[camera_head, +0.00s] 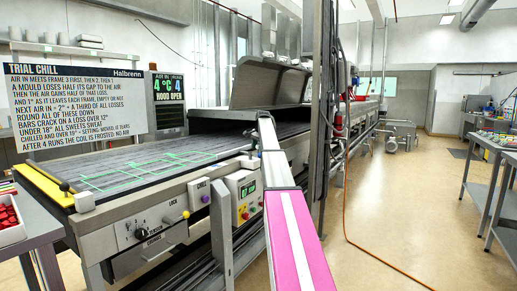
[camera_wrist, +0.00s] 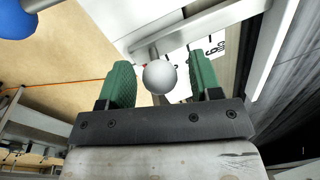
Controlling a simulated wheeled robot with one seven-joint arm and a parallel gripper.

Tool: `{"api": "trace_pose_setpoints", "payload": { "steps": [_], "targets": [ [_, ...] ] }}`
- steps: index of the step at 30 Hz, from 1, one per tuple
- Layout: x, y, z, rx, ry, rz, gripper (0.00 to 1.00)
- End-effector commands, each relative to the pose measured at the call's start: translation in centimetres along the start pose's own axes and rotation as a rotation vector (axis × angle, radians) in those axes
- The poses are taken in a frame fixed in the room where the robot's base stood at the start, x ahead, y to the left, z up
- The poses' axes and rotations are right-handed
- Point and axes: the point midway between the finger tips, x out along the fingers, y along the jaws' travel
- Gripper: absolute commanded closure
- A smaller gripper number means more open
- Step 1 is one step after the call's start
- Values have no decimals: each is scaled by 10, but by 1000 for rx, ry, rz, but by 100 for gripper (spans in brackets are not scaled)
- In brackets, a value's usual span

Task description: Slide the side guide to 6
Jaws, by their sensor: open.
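In the wrist view, a white ball knob (camera_wrist: 159,77) on a short grey stem sits between the two green fingers of my gripper (camera_wrist: 162,82). The fingers are apart, with a gap visible on both sides of the ball. I take this knob to be the side guide's handle. Behind it is a white scale plate (camera_wrist: 216,44) with black marks and sideways digits, partly hidden by the right finger. No pointer reading can be made out. In the head view my pink and white arm reaches toward the machine's near side; the gripper is not clearly visible there.
A blue ball knob (camera_wrist: 16,18) is at the wrist view's upper left. The head view shows the conveyor bed (camera_head: 150,168), open hood (camera_head: 268,84), control box (camera_head: 243,195), lock panel (camera_head: 150,226) and a metal post (camera_head: 222,225) near my arm.

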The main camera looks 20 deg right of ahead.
Motion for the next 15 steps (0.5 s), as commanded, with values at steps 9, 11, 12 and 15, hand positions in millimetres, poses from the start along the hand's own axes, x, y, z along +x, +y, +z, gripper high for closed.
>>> {"api": "trace_pose_setpoints", "payload": {
  "steps": [9,11,12,15],
  "targets": [
    [1,0,0,0,0,0,68],
    [1,0,0,0,0,0,87],
    [1,0,0,0,0,0,100],
    [1,-1,0,0,0,0,100]
  ]
}}
